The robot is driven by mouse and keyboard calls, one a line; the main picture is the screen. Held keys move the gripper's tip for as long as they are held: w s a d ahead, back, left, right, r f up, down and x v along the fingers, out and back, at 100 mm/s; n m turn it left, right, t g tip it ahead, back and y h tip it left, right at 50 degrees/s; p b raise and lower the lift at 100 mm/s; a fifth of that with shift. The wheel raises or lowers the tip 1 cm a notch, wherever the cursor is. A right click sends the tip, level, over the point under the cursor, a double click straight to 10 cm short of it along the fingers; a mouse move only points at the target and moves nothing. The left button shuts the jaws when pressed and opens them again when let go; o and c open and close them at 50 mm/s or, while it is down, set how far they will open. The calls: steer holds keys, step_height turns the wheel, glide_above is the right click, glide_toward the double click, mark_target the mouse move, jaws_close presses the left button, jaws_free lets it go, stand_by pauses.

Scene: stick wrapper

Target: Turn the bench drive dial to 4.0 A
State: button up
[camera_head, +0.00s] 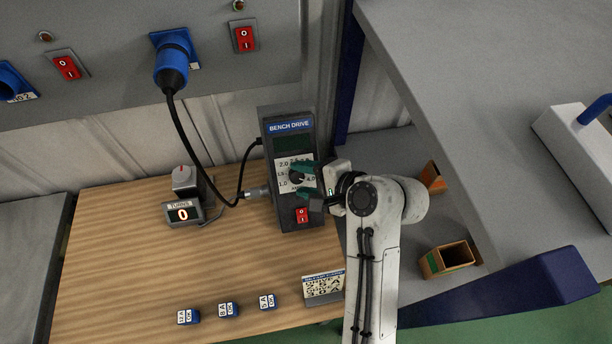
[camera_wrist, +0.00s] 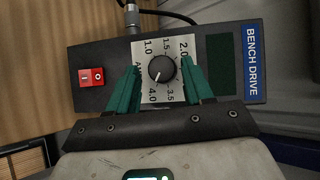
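The bench drive (camera_head: 287,141) is a dark box lying on the wooden bench, with a dark, blank display and a red switch. Its black dial (camera_wrist: 162,69) sits on a white scale plate, marked from 1.0 to 4.0 where I can read it. In the wrist view a small light mark on the dial's lower left points roughly towards 4.0; I cannot tell how exactly. My gripper (camera_wrist: 162,73) is open, its green fingers on either side of the dial with a gap to each side. In the head view my gripper (camera_head: 302,181) partly covers the dial and scale.
A small unit with a dial and display reading 0 (camera_head: 182,213) stands left of the drive. A black cable (camera_head: 205,187) runs nearby. Several small blue-and-white blocks (camera_head: 227,310) and a sign (camera_head: 323,287) are at the bench's front. A grey table (camera_head: 480,90) is right.

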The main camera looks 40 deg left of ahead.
steer(key=shift+o, duration=0.5)
steer(key=shift+r, duration=0.15)
